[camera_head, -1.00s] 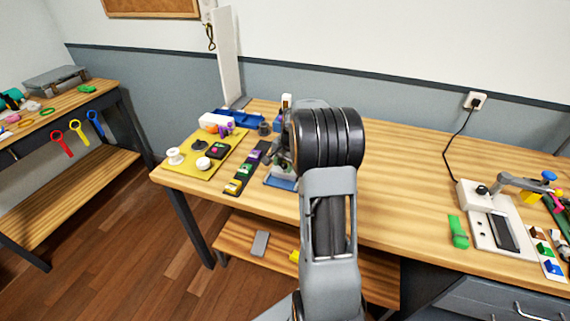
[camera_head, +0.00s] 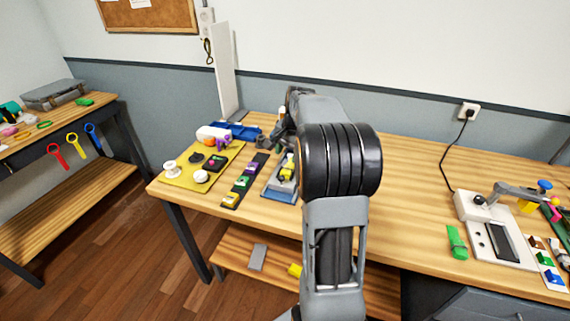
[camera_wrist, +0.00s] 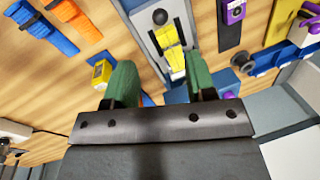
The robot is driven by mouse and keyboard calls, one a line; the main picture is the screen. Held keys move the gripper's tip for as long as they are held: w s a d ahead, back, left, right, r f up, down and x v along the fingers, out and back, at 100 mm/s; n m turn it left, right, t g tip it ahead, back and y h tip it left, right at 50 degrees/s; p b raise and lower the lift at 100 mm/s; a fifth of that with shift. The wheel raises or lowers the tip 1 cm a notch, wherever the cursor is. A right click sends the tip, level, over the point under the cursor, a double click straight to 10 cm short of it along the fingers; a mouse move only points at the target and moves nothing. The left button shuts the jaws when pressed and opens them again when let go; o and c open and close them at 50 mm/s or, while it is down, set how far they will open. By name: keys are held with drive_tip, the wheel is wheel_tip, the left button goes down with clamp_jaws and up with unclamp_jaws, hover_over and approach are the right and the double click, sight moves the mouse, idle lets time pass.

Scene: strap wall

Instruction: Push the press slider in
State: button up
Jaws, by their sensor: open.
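The likely press slider is the yellow part (camera_head: 287,168) on a grey plate with a blue base (camera_head: 280,190) on the long table, partly hidden behind my arm. In the wrist view, a grey plate (camera_wrist: 146,22) carries yellow blocks (camera_wrist: 170,45) and a round black knob (camera_wrist: 160,17). I cannot tell exactly which part slides. My gripper (camera_wrist: 160,80) has two green fingers spread apart with nothing between them. The yellow blocks show beyond the gap, nearer the right finger; contact is not visible. In the head view the fingertips are hard to make out.
Left of the fixture are a dark strip with coloured blocks (camera_head: 244,180) and a yellow board (camera_head: 190,178) with knobs. A white upright panel (camera_head: 226,70) stands behind. The table's middle right (camera_head: 410,185) is clear. A white device (camera_head: 490,225) sits at the far right.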

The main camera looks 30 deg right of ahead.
drive_tip(key=shift+s+d+r, duration=0.1)
drive_tip(key=shift+s+r, duration=0.05)
drive_tip(key=shift+r, duration=0.55)
drive_tip(key=shift+s+r, duration=0.1)
drive_tip(key=shift+r, duration=0.55)
drive_tip(key=shift+c, duration=0.5)
